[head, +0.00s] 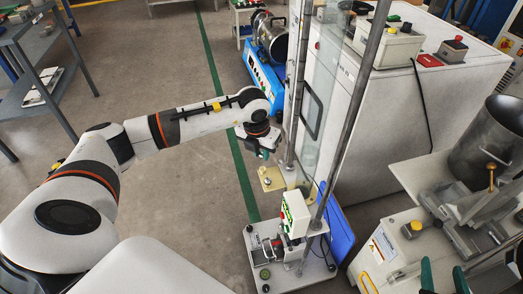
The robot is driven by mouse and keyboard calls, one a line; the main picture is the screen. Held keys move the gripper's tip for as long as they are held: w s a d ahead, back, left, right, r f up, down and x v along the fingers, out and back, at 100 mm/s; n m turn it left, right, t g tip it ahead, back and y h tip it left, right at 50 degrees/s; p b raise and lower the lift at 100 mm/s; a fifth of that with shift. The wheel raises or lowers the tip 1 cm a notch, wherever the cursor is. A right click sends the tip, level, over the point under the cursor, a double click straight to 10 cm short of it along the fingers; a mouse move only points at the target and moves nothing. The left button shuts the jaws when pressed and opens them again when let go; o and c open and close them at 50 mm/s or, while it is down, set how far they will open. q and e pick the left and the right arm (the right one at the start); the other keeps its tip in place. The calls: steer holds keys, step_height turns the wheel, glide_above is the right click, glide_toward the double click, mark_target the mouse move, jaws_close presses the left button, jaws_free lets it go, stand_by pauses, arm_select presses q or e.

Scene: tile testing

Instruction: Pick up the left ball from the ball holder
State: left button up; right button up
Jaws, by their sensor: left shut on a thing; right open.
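The ball holder looks to be the small cream plate (277,187) fixed low on the upright stand. A small round silver thing (267,181) shows on its left part; I cannot tell for sure if it is a ball. My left gripper (264,155) is just above and left of the plate, pointing down. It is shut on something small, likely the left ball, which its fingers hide. My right gripper (443,278) is at the bottom right edge, its green fingers apart and empty, well away from the holder.
The clear-panelled stand (322,85) rises right beside my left gripper. A white cabinet (400,120) and a machine with a metal drum (490,140) stand at right. The floor at left is clear; a grey shelf (40,50) is beyond.

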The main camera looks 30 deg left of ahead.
arm_select(q)
steer(key=shift+s+r+p, duration=0.1)
steer(key=shift+r+p, duration=0.25)
steer(key=shift+r, duration=0.15)
steer(key=shift+s+r+p, duration=0.1)
steer(key=shift+r+p, duration=0.3)
steer(key=shift+r, duration=0.1)
steer(key=shift+s+r+p, duration=0.1)
steer(key=shift+r+p, duration=0.25)
steer(key=shift+r, duration=0.15)
steer(key=shift+s+r+p, duration=0.1)
steer(key=shift+r+p, duration=0.25)
steer(key=shift+r, duration=0.05)
arm_select(e)
steer(key=s+d+f+g+h, duration=0.2)
steer(key=s+d+f+g, duration=0.1)
steer(key=s+f+g, duration=0.4)
steer(key=shift+s+d+f+g, duration=0.3)
steer(key=shift+s+f+g, duration=0.1)
steer(key=shift+s+f, duration=0.3)
steer(key=shift+r, duration=0.1)
